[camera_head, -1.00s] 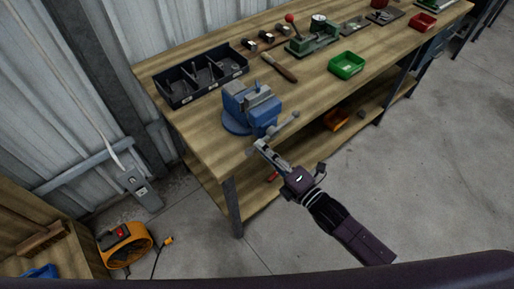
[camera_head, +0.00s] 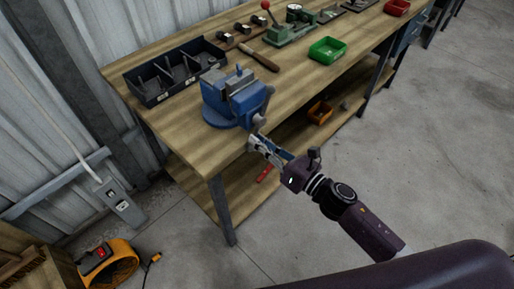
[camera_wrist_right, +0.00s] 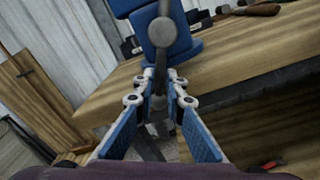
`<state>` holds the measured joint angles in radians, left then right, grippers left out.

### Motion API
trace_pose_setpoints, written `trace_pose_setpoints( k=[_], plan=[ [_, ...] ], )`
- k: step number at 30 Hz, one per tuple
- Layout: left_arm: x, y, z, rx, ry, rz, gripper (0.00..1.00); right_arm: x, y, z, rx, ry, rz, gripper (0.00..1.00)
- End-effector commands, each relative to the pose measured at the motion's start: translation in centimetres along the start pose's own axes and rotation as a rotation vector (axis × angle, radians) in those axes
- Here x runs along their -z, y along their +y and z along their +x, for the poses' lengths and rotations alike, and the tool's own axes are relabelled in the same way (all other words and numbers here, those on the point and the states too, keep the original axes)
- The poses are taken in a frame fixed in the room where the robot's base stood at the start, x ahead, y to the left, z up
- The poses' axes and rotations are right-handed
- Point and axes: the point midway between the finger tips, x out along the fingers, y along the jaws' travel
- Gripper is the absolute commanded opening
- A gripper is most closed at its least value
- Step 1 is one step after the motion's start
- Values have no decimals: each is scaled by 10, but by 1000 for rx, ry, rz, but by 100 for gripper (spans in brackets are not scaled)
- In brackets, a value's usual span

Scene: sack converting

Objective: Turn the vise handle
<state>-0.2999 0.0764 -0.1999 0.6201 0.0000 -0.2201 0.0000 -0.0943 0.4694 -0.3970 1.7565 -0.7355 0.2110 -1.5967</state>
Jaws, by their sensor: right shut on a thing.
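The blue vise (camera_head: 232,98) is mounted at the near left corner of the wooden workbench (camera_head: 180,125). Its grey handle (camera_head: 262,118) sits at the vise's front, past the bench edge. In the right wrist view the handle (camera_wrist_right: 161,62) runs nearly straight down from the round screw end (camera_wrist_right: 162,32) to between my fingers. My right gripper (camera_head: 256,143) is shut on the handle's lower end; its blue-padded fingers (camera_wrist_right: 159,90) lie on either side of the bar. My left gripper is not in view.
A black divided bin (camera_head: 165,75), a hammer (camera_head: 262,58) and a green tray (camera_head: 328,50) are on the bench behind the vise. A lower shelf (camera_head: 290,135) and a bench leg (camera_head: 221,208) are near my right arm.

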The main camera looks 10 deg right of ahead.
Motion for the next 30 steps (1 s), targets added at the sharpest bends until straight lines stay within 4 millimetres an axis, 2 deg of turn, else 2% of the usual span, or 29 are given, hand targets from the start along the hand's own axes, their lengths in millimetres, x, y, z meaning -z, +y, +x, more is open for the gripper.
trace_pose_setpoints(
  k=[1, 3, 12, 21, 30],
  plan=[
    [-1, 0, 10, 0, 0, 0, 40, 3, -5, 0, 0, -2, -47, 0],
    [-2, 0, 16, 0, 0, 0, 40, 2, -8, 0, -1, -3, -108, 0],
    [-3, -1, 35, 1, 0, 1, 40, -2, -18, 0, 0, -3, -313, 0],
    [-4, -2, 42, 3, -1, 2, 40, -6, -22, 1, 0, -4, -413, 0],
    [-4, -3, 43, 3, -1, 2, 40, -8, -23, 1, 0, -4, -432, 0]
  ],
)
